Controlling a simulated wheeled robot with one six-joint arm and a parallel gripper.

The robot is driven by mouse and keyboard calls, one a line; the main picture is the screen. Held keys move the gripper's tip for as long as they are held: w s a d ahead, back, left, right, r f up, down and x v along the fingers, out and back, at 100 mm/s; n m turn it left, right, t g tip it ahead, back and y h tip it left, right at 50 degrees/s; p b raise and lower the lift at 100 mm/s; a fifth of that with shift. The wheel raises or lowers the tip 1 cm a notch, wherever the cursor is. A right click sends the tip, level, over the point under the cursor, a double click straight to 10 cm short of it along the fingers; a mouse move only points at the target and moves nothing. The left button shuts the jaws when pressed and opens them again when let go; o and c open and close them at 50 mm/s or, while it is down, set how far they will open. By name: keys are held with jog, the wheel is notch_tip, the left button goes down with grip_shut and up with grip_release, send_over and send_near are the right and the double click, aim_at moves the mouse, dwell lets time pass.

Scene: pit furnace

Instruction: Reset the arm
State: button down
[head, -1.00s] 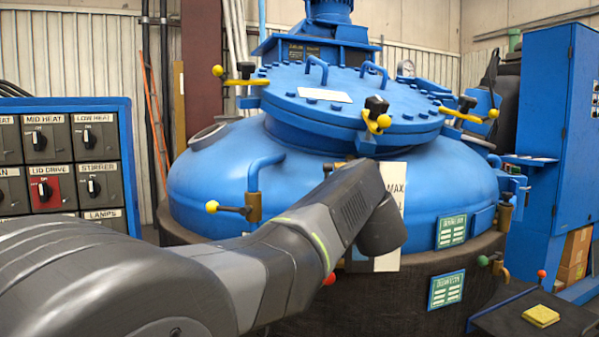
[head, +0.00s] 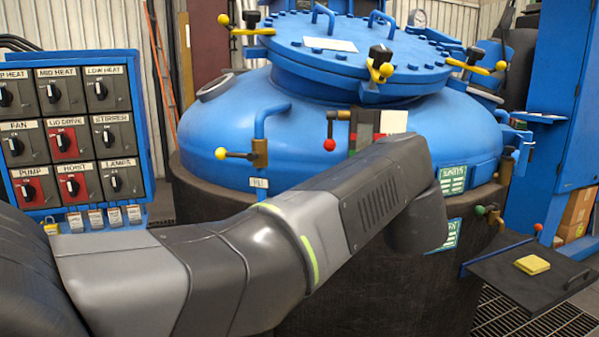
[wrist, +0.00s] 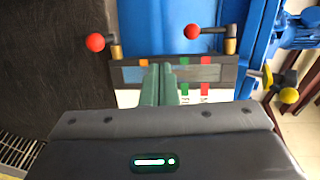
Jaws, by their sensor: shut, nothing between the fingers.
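My arm (head: 300,230) reaches from the lower left across the front of the blue furnace (head: 330,120) in the head view. Its far end bends downward, and the fingers are hidden there. In the wrist view, my gripper (wrist: 160,70) shows as two green-grey fingers pressed together with nothing between them. The fingertips overlap a gauge plate (wrist: 205,73) with orange, green and red marks; I cannot tell whether they touch it.
Two red-knobbed levers (wrist: 95,42) (wrist: 192,32) flank the plate's upper edge. A yellow-knobbed valve (wrist: 288,95) is at right. The switch panel (head: 75,130) stands at left. A dark side table (head: 520,275) carries a yellow pad (head: 532,265). Floor grating (head: 530,318) lies below it.

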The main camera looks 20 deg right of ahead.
jog(key=shift+s+f, duration=0.1)
jog(key=shift+s, duration=0.4)
